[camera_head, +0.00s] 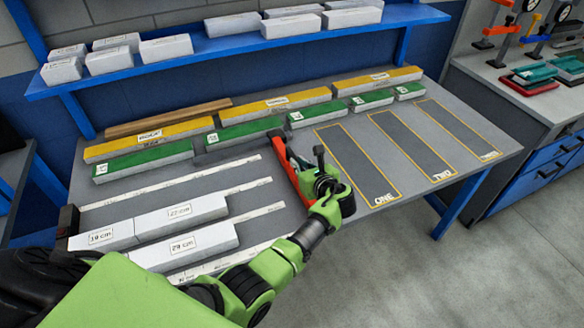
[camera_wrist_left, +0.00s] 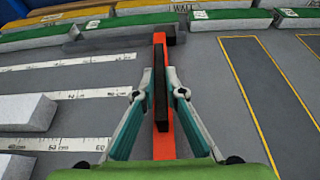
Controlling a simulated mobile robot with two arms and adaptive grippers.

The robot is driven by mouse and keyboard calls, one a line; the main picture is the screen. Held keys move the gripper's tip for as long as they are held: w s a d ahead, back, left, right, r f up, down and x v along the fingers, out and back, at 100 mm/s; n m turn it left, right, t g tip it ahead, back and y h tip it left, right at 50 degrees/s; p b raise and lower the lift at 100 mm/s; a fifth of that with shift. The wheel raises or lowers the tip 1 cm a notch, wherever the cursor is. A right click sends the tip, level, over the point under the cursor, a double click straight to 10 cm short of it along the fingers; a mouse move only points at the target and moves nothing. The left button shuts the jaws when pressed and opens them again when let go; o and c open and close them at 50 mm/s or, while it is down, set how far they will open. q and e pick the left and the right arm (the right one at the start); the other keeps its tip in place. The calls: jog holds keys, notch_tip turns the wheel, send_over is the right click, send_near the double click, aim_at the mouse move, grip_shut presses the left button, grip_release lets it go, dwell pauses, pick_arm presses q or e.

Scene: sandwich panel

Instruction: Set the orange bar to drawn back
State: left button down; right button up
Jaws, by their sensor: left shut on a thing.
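The orange bar (camera_head: 282,160) lies across the middle of the grey table, to the right of the measuring strips, running from near the green blocks towards the front. In the left wrist view the orange bar (camera_wrist_left: 160,44) runs away from me, with an upright dark strip (camera_wrist_left: 160,92) along its middle. My left gripper (camera_head: 306,168) is over the bar. In the left wrist view its teal fingers (camera_wrist_left: 160,88) are closed on the dark strip from both sides. The fingers and my wrist hide part of the bar. My right gripper is in neither view.
White blocks (camera_head: 185,212) with length labels lie left of the bar among white rulers (camera_head: 235,189). Yellow (camera_head: 275,105) and green blocks (camera_head: 143,161) line the back. Marked empty areas ONE (camera_head: 357,165), TWO and THREE are to the right. A blue shelf (camera_head: 230,45) holds several white blocks.

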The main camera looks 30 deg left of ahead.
pick_arm(q)
jog(key=shift+w+d, duration=0.1)
jog(key=shift+d, duration=0.1)
jog(key=c, duration=2.1)
grip_release()
jog(key=shift+w+d, duration=0.1)
jog(key=shift+w, duration=0.05)
jog(key=shift+r, duration=0.25)
notch_tip(320, 180, up, 9)
jog(key=shift+r, duration=0.2)
